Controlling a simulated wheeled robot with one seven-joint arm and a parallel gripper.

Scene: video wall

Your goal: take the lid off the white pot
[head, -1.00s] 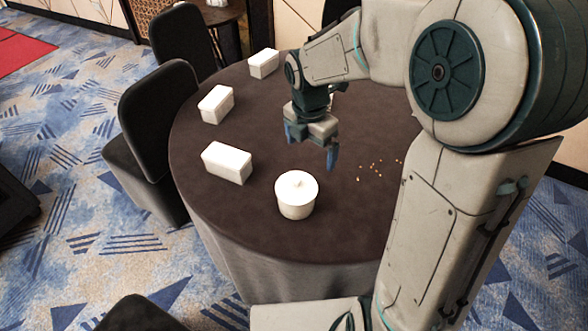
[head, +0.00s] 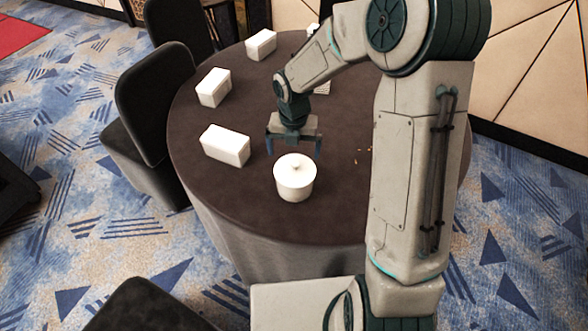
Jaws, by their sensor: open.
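The white pot (head: 295,183) stands upright on the round table with the dark cloth. Its white lid (head: 291,168) is on top, with a small knob at the middle. My gripper (head: 294,149) is open and points down, just behind and above the pot in the picture. Its two dark blue fingers are spread left and right, with nothing seen between them. I cannot tell the exact height of the fingertips above the lid.
White boxes stand along the table's (head: 205,190) left side, the nearest box (head: 225,145) left of the pot. Small orange bits (head: 362,151) lie to the right, partly hidden by my arm. Dark chairs (head: 158,100) stand at the left. The cloth in front of the pot is clear.

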